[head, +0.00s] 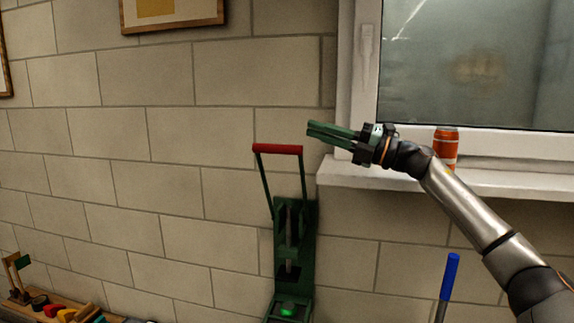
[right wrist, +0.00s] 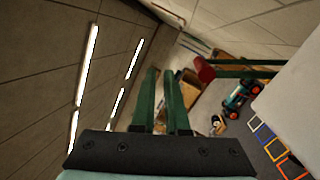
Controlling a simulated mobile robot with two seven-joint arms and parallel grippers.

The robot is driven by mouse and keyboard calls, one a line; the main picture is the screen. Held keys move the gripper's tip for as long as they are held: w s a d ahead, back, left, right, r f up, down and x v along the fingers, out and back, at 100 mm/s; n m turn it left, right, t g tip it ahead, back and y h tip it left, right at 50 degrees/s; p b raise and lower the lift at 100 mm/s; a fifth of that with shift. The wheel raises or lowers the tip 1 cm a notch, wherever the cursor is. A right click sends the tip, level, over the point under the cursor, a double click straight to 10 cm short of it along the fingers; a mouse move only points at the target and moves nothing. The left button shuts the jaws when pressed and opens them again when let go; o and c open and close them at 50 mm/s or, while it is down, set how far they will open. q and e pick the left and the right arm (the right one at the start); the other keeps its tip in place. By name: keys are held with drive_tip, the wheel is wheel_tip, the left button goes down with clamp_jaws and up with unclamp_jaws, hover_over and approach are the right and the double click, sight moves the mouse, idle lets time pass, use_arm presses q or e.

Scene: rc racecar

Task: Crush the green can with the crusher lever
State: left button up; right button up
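The can crusher (head: 308,235) is a tall green frame on the wall. Its lever is up, with a red crossbar handle (head: 277,148) on two green arms. A bright green patch (head: 288,310) shows low in the crusher; it may be the green can, but I cannot make out its shape. My right gripper (head: 309,129) is slightly above and right of the handle in the head view, apart from it. Its green fingers are parted by a narrow gap with nothing between them. The right wrist view shows the handle's red end (right wrist: 204,69) right of the fingers. My left gripper is out of view.
An orange can (head: 446,148) stands on the window sill (head: 480,182), behind my right arm. A blue-handled tool (head: 449,277) is at lower right. A bench with coloured items (head: 68,314) is at lower left.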

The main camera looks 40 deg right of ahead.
drive_tip(key=a+r+t+b, duration=0.1)
drive_tip(key=s+a+r+m+t+h, duration=0.1)
drive_tip(key=t, duration=0.1)
drive_tip(key=s+a+r+m+t+h+b, duration=0.1)
drive_tip(key=a, duration=0.1)
drive_tip(key=shift+r+t+b, duration=0.25)
drive_tip(key=shift+t+b, duration=0.05)
drive_tip(key=shift+b, duration=0.05)
clamp_jaws()
drive_tip(key=s+a+f+m+g+h+b, duration=0.1)
drive_tip(key=s+a+f+m+h+b, duration=0.1)
drive_tip(key=a+f+m+h, duration=0.3)
drive_tip(key=s+a+f+m+h+b, duration=0.1)
drive_tip(key=s+f+m+h+b, duration=0.15)
drive_tip(key=f+h, duration=0.45)
drive_tip(key=shift+y, duration=0.5)
drive_tip(key=shift+d+f+p+x, duration=0.1)
drive_tip(key=shift+d+p+x, duration=0.5)
drive_tip(key=shift+x, duration=1.5)
drive_tip(key=shift+d+f+p+x, duration=0.1)
drive_tip(key=shift+d+p+x, duration=0.5)
drive_tip(key=shift+x, duration=1.5)
drive_tip(key=shift+d+f+p+x, duration=0.15)
drive_tip(key=shift+p+x, duration=0.75)
drive_tip(key=shift+x, duration=1.2)
drive_tip(key=shift+r, duration=0.1)
